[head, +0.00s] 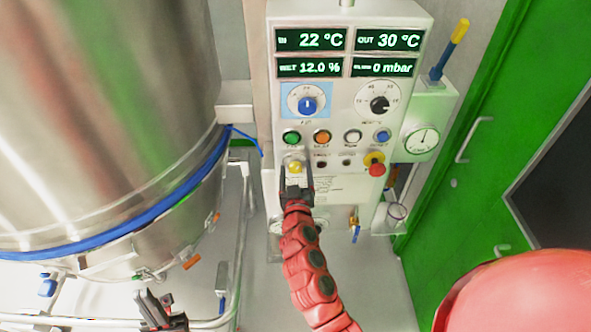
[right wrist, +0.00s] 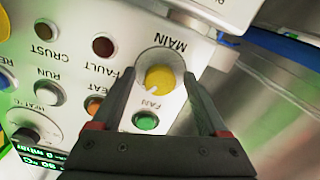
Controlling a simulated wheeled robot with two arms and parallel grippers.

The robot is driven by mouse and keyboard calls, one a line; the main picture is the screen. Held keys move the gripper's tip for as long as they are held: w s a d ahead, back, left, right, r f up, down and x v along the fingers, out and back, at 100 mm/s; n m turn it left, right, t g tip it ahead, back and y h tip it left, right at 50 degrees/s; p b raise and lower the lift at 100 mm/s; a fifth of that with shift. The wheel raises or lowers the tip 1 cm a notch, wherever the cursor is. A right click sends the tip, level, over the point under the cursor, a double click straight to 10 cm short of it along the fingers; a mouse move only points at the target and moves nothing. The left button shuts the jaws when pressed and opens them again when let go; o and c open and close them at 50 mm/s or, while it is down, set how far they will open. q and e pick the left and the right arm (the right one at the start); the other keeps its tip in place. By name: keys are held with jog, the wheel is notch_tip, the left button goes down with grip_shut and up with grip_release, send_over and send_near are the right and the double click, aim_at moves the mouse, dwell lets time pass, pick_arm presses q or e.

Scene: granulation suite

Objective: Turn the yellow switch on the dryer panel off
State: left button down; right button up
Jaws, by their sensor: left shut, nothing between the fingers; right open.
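The dryer panel (head: 330,190) is a white box with displays, knobs and buttons. Its yellow switch (head: 295,166) sits at the lower left, under the green button. In the right wrist view the yellow switch (right wrist: 160,78) is a round knob on a grey plate near the label MAIN, with a pale mark at its edge. My right gripper (head: 296,180) is open in front of it. In the right wrist view its fingertips (right wrist: 160,76) lie either side of the knob; contact cannot be told. My left gripper (head: 160,308) is shut and empty at the lower left.
A green button (right wrist: 145,121) is close to the fingers. A red emergency knob (head: 376,168) is on the panel's right. A large steel vessel (head: 100,120) with a blue band fills the left. A green door (head: 490,130) is at right.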

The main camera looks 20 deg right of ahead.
grip_shut()
dwell(0.3)
jog(key=shift+n, duration=0.3)
jog(key=shift+f+n+b, duration=0.1)
jog(key=shift+n+b, duration=0.4)
jog(key=shift+n, duration=0.1)
jog(key=n+b, duration=0.1)
jog(key=n, duration=0.2)
jog(key=n+b, duration=0.1)
jog(key=n, duration=0.3)
jog(key=shift+n+b, duration=0.5)
jog(key=shift+n, duration=1)
